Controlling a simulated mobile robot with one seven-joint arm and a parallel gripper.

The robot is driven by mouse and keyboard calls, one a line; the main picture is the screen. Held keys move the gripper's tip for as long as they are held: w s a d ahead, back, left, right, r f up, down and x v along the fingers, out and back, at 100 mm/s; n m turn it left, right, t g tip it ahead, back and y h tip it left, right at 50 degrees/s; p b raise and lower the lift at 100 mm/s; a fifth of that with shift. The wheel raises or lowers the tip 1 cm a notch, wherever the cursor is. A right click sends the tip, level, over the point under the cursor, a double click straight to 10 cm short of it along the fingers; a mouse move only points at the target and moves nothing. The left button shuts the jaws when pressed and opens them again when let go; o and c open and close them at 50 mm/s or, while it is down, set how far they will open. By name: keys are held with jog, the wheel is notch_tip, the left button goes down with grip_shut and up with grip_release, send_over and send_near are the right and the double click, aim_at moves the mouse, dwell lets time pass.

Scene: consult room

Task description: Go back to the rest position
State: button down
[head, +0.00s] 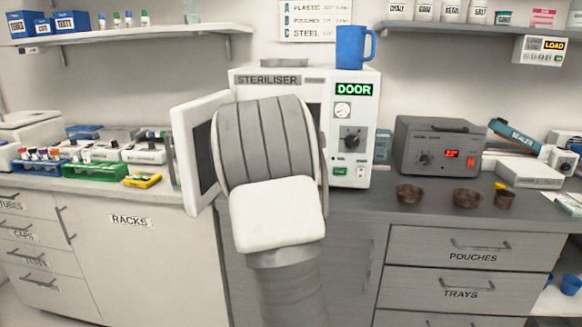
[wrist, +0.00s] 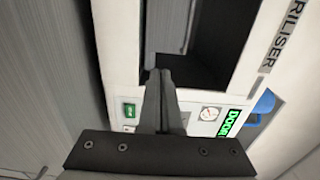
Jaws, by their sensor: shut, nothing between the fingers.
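My gripper (wrist: 160,78) shows in the wrist view with its fingers together and nothing between them. It is in front of the white steriliser (wrist: 118,60), near the lower edge of the dark chamber opening (wrist: 212,35); I cannot tell whether it touches anything. In the head view my arm covers the middle of the steriliser (head: 368,95) and hides the gripper. The steriliser's door (head: 190,112) stands open to the left. Its green display reads DOOR.
A blue mug (head: 352,47) and a grey tray (head: 284,63) sit on top of the steriliser. A grey oven-like box (head: 437,145) and several brown bowls (head: 409,193) stand to the right. Tube racks (head: 95,170) crowd the left counter. Shelves hang above on both sides.

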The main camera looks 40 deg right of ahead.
jog(key=shift+v, duration=1.05)
